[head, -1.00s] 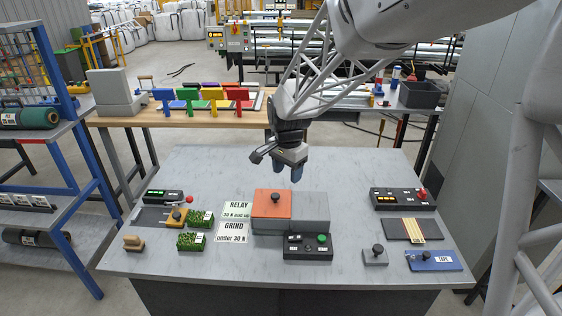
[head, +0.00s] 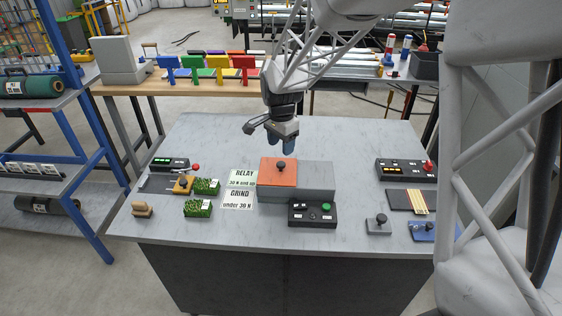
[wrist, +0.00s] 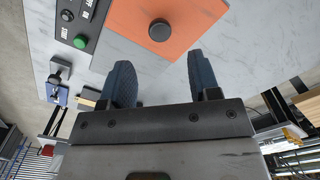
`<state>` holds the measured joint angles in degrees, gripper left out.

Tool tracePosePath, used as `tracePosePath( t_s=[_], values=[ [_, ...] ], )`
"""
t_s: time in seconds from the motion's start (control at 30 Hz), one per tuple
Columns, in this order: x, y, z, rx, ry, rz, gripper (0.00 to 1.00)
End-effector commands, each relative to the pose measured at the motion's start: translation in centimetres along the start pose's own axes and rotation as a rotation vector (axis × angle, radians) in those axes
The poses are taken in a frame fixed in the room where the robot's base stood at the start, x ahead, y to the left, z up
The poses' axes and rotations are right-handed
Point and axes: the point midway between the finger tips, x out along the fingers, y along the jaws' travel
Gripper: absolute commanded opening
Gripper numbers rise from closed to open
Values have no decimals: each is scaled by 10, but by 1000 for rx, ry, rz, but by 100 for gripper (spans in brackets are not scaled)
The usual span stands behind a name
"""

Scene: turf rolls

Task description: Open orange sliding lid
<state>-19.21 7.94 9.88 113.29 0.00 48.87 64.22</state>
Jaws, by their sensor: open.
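The orange sliding lid (head: 279,175) lies flat on the left part of a grey box (head: 318,180), with a dark round knob (head: 281,166) on it. The lid (wrist: 185,28) and its knob (wrist: 159,31) also show at the top of the wrist view. My gripper (head: 277,150) is open and empty, pointing down above the far side of the lid, apart from the knob. In the wrist view its two dark blue fingers (wrist: 160,80) stand apart, with bare grey surface between them and the lid beyond.
A black control box with a green button (head: 312,213) stands in front of the grey box. RELAY and GRIND cards (head: 240,190) and turf pieces (head: 198,208) lie to the left. A grey block with a knob (head: 379,224) is at right. The table's back area (head: 210,140) is clear.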

Motion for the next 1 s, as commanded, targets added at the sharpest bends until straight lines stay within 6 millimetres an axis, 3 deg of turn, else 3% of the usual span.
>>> tracePosePath(
  t_s=[0.5, 1.0],
  values=[
    [58, 0, 0, 0, -1, 2, 56],
    [70, 0, 0, 0, 0, 0, 56]
  ],
)
